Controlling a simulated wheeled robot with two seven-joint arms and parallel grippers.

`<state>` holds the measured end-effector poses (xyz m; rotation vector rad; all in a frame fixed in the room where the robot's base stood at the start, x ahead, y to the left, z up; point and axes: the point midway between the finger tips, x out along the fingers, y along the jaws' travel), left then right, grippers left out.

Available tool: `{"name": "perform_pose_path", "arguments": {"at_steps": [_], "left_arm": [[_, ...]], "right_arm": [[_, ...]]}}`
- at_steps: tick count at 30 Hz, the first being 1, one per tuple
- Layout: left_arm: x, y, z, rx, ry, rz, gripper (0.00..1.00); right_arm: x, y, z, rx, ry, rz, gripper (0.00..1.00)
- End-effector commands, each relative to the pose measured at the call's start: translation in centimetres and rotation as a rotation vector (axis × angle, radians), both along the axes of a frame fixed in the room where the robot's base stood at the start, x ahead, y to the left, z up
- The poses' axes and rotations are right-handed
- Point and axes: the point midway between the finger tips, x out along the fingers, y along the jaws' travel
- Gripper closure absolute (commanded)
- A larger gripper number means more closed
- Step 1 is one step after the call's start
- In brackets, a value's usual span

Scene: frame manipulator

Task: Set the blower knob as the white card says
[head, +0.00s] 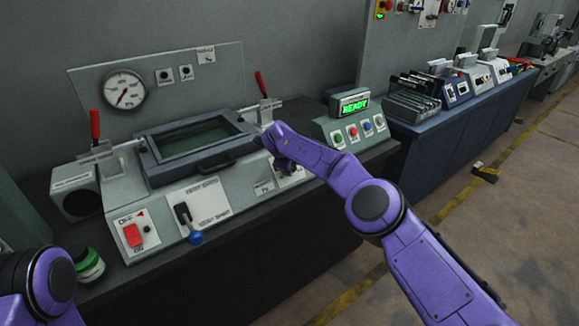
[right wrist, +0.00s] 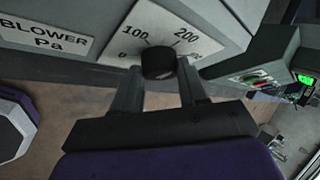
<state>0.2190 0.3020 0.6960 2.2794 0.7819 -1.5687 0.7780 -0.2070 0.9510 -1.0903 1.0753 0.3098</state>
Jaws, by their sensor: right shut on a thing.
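The dark blower knob (right wrist: 158,62) sits on a white dial plate (right wrist: 160,22) marked 0, 100 and 200, beside a label reading BLOWER Pa (right wrist: 45,35). My right gripper (right wrist: 157,72) is shut on the knob, one finger on each side. I cannot tell where the knob's pointer stands. In the head view my right gripper (head: 286,166) is at the right of the machine's front panel and hides most of the dial. A small white card (head: 205,55) hangs on the back panel; its writing is too small to read. My left arm shows at lower left, its gripper out of view.
A round gauge (head: 124,89) is on the back panel. A framed lid (head: 195,141), red levers (head: 94,124), a red switch (head: 132,235) and a blue-tipped lever (head: 196,238) surround the panel. A button box (head: 350,130) showing READY stands to the right.

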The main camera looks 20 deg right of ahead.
Motion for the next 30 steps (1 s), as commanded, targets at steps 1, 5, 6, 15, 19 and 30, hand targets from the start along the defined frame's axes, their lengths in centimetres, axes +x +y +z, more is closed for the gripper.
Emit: {"name": "perform_pose_path", "arguments": {"at_steps": [1, 5, 6, 15, 19, 30], "left_arm": [[0.0, 0.0, 0.0, 0.0, 0.0, 0.0, 1.0], [0.0, 0.0, 0.0, 0.0, 0.0, 0.0, 1.0], [0.0, 0.0, 0.0, 0.0, 0.0, 0.0, 1.0], [0.0, 0.0, 0.0, 0.0, 0.0, 0.0, 1.0], [0.0, 0.0, 0.0, 0.0, 0.0, 0.0, 1.0], [0.0, 0.0, -1.7, 0.0, 0.0, 0.0, 1.0]], "right_arm": [[-0.1, 0.0, -0.2, 0.002, 0.004, -0.001, 0.88], [-0.1, 0.0, -0.2, 0.002, 0.004, 0.0, 0.88], [-0.1, 0.0, -0.2, 0.002, 0.004, 0.0, 0.88], [0.0, 0.0, -0.1, 0.001, 0.003, 0.0, 0.32], [0.0, 0.1, -0.1, 0.0, 0.002, 0.0, 0.32], [-1.9, 1.1, 3.2, 0.0, -0.002, 0.003, 0.32]]}}
